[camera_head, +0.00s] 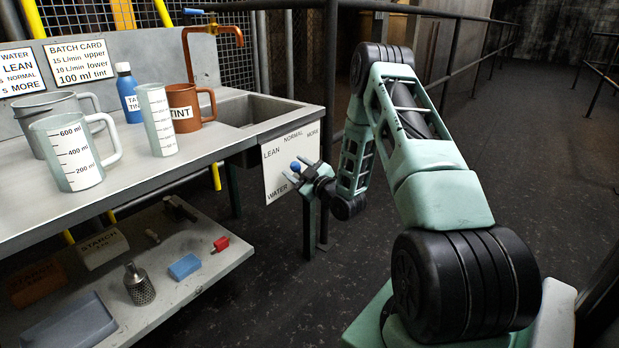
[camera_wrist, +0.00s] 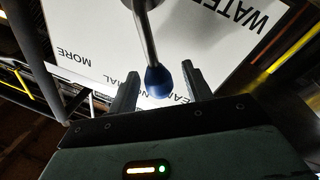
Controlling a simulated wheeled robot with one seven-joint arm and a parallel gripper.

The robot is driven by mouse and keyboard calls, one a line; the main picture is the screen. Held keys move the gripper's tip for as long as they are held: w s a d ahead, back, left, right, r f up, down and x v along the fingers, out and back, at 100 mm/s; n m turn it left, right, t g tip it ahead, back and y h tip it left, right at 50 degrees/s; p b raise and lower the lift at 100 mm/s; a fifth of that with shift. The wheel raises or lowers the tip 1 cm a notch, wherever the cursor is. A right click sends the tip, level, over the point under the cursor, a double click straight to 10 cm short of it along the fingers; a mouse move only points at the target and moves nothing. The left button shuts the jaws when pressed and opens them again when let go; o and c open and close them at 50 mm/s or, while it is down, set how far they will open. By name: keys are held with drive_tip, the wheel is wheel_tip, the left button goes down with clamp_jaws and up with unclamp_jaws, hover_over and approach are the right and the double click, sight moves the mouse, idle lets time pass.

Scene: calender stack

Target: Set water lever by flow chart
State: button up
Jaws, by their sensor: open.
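The water lever shows its blue knob (camera_head: 295,166) in front of a white panel (camera_head: 277,187) marked WATER, LEAN, NORMAL and MORE. In the wrist view the lever's rod (camera_wrist: 145,35) comes down from the top edge to its blue knob (camera_wrist: 159,80). My gripper (camera_head: 292,176) is open at the panel. In the wrist view its fingers (camera_wrist: 158,83) stand either side of the knob, with visible gaps. The knob appears near the LEAN and NORMAL lettering, but I cannot tell its exact setting. The flow chart (camera_head: 20,72) on the wall is cut off at the left edge.
A batch card (camera_head: 80,62) hangs beside the chart. A sink (camera_head: 262,109) with a copper tap (camera_head: 213,30) adjoins the bench. A measuring jug (camera_head: 72,160), metal pot (camera_head: 45,103), cylinder (camera_head: 157,125), blue bottle (camera_head: 128,95) and TINT mug (camera_head: 183,100) stand on it. Railings (camera_head: 470,75) lie behind.

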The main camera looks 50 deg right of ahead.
drive_tip(key=s+a+f+p, duration=0.1)
drive_tip(key=s+f+p, duration=0.1)
drive_tip(key=s, duration=1.5)
drive_tip(key=shift+a, duration=0.25)
